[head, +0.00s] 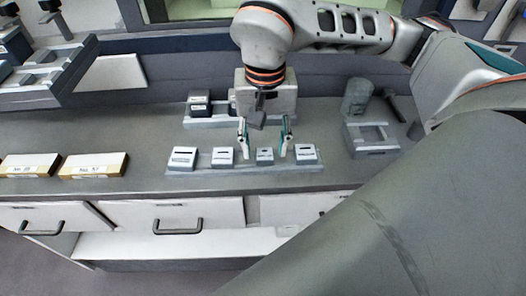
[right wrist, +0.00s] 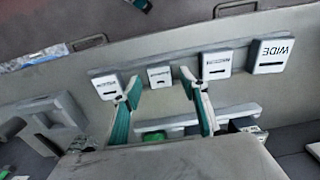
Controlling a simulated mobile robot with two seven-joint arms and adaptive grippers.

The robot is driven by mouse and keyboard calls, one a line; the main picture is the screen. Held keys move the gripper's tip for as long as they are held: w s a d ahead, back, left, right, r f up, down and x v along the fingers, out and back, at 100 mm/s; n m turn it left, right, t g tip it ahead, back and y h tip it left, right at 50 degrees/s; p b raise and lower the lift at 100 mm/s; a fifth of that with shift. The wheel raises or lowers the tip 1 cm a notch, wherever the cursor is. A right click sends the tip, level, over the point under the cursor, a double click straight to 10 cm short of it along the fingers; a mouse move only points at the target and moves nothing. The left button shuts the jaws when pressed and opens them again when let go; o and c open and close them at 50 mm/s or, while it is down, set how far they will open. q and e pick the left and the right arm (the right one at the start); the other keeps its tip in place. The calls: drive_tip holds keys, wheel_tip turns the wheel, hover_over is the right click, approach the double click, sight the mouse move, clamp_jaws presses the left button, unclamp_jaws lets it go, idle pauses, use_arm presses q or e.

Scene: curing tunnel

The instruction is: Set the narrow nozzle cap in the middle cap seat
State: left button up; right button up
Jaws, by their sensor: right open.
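Several pale caps with dark slots stand in a row on a front rack (head: 245,169). The smallest cap (head: 264,156), third from the left in the head view, also shows in the right wrist view (right wrist: 160,77); its label is too small to read. My right gripper (head: 265,137) is open and points down, its fingers apart on either side of this cap. It holds nothing. In the right wrist view its fingers (right wrist: 162,103) frame the same cap. A rear rack (head: 215,123) stands behind, its middle partly hidden by my gripper. My left gripper is out of view.
A cap marked WIDE (right wrist: 271,55) ends the row. A dark block (head: 199,104) stands at the rear rack's left end. A grey cylinder (head: 357,96) and an open fixture (head: 370,137) are at right.

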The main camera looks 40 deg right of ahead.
sight(265, 153)
drive_tip(key=shift+f+b, duration=0.3)
drive_tip(key=shift+f, duration=0.5)
drive_tip(key=c, duration=1.2)
wheel_tip(265, 153, up, 6)
drive_tip(key=p, duration=0.4)
drive_tip(key=shift+r, duration=0.15)
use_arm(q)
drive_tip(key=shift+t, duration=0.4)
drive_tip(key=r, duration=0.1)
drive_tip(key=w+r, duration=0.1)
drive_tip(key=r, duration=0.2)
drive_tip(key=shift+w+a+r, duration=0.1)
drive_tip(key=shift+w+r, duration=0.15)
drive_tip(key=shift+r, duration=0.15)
